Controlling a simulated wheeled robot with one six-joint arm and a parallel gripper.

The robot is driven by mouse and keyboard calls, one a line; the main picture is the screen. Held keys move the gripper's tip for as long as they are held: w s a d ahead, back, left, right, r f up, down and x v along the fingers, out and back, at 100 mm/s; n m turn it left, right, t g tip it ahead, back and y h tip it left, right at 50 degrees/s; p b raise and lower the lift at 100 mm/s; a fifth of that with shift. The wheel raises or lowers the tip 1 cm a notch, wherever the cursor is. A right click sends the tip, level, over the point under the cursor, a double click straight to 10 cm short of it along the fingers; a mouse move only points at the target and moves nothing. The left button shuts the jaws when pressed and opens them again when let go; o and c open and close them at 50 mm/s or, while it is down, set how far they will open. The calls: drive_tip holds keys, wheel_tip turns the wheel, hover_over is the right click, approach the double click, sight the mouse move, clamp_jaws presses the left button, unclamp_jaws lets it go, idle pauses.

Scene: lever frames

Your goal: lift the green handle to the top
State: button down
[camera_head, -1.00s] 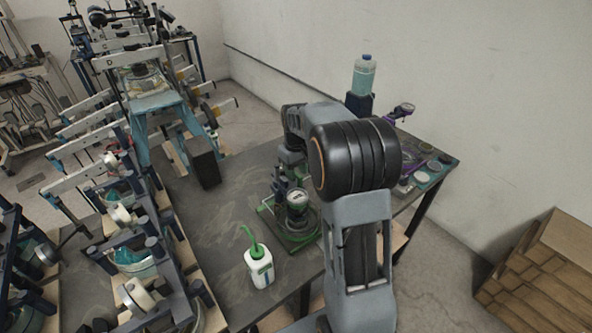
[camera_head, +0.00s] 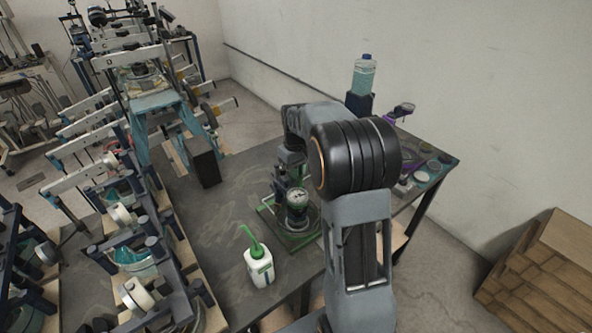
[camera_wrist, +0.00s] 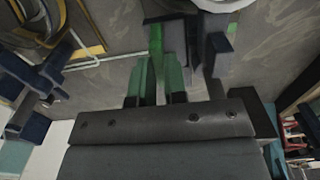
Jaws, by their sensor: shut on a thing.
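The device with the green handle stands on the dark table, on a green-edged base with a round white dial (camera_head: 298,197). My gripper (camera_head: 281,186) is at the device, just left of and behind the dial, partly hidden by my own arm. In the wrist view, my gripper (camera_wrist: 158,82) is shut on the green handle (camera_wrist: 155,42), a narrow upright green piece that reaches up from between the jaws. The handle's far end and its pivot are hard to make out.
A white bottle with a green spout (camera_head: 260,266) stands in front of the device. A black block (camera_head: 204,162) stands at the table's left edge. A water bottle (camera_head: 364,76) and several small dishes are at the right. The table (camera_head: 215,225) is clear left of the device.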

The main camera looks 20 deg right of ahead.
wheel_tip(320, 180, up, 5)
drive_tip(key=p, duration=0.3)
drive_tip(key=shift+w+r, duration=0.1)
drive_tip(key=shift+r, duration=0.1)
drive_tip(key=shift+f, duration=0.1)
drive_tip(key=c, duration=1.6)
unclamp_jaws()
drive_tip(key=o, duration=0.3)
drive_tip(key=shift+o, duration=0.7)
drive_tip(key=shift+f, duration=0.1)
wheel_tip(320, 180, up, 14)
drive_tip(key=shift+b, duration=0.35)
